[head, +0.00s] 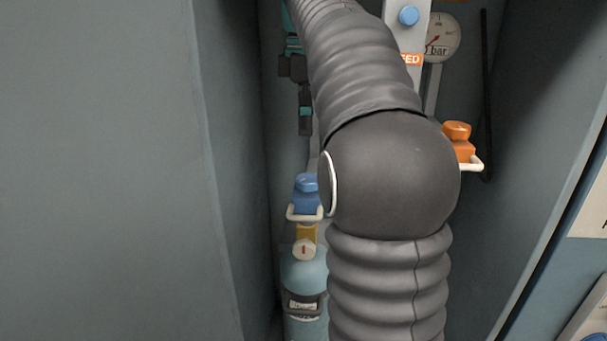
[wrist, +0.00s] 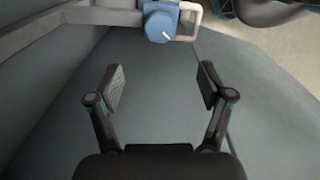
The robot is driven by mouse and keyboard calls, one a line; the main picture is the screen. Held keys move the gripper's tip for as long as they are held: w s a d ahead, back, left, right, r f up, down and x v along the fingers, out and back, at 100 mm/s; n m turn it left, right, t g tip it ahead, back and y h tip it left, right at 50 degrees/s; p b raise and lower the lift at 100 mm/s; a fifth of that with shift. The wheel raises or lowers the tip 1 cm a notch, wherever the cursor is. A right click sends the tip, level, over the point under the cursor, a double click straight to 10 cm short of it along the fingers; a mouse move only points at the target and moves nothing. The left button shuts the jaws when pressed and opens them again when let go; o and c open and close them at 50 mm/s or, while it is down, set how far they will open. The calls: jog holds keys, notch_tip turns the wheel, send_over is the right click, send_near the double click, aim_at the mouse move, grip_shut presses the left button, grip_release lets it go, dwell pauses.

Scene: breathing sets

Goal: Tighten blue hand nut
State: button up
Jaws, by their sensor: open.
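The blue hand nut (head: 306,183) sits on a blue block with a white bracket, left of my arm in the head view. In the wrist view a blue part with a white mark (wrist: 160,24), beside a white loop, shows at the top edge; it looks like the same nut assembly. My gripper (wrist: 161,78) is open and empty, its two fingers spread, with the blue part beyond the fingertips and not between them. In the head view, dark and teal parts above the nut look like my gripper, mostly hidden by my arm.
A light blue cylinder (head: 304,268) with a yellow neck stands below the nut. An orange nut (head: 457,131) on a similar bracket is right of my arm. A gauge (head: 441,36) and a blue knob (head: 408,16) are above. Grey walls (head: 235,130) close in on both sides.

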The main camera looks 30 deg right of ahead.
aim_at(305, 178)
notch_tip(305, 178, down, 12)
jog(key=b, duration=0.3)
jog(key=shift+r, duration=0.1)
jog(key=c, duration=1.2)
